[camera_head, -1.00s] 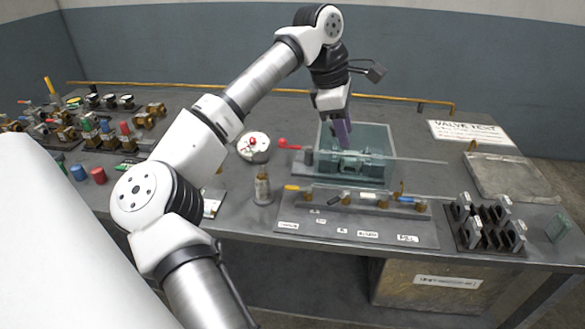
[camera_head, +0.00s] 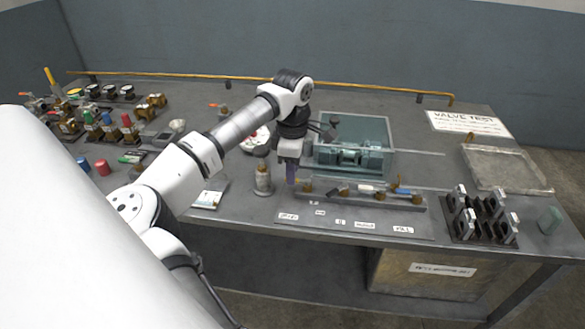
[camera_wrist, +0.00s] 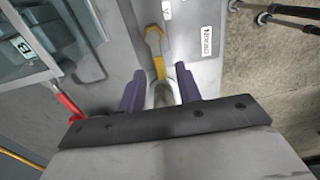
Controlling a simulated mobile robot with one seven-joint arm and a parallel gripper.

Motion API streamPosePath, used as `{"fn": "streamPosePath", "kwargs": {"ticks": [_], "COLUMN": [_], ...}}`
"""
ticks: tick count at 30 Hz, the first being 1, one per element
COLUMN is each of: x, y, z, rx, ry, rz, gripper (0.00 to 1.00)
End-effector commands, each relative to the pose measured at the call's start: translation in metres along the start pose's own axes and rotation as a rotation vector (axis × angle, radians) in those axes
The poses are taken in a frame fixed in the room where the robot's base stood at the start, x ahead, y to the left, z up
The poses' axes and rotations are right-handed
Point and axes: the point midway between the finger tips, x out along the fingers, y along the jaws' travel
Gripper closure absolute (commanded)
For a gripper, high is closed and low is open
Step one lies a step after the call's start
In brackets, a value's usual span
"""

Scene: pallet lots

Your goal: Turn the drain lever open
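A yellow lever (camera_wrist: 158,66) lies at the left end of the valve rail (camera_head: 345,197) on the bench. No readable label in view marks it as the drain lever. In the wrist view the purple fingers of my gripper (camera_wrist: 160,88) are apart. The yellow lever reaches toward the gap between them, and a greyish rounded thing shows in the gap. I cannot tell whether the fingers touch the lever. In the head view my gripper hides most of the lever.
A clear tank (camera_head: 380,130) stands just behind the rail. A red lever (camera_wrist: 68,105) shows left of the fingers in the wrist view.

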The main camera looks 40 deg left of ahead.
Motion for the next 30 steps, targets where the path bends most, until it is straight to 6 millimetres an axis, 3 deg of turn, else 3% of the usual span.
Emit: {"fn": "streamPosePath", "kwargs": {"ticks": [13, 21, 30], "x": [0.0119, 0.0116, 0.0122], "y": [-0.0002, -0.0002, -0.0008], "z": [0.0001, 0.0002, 0.0001], "rx": [0.000, 0.000, -0.018], "ry": [0.000, -0.001, 0.000], "rz": [0.000, 0.000, 0.000], "gripper": [0.66, 1.00, 1.00]}}
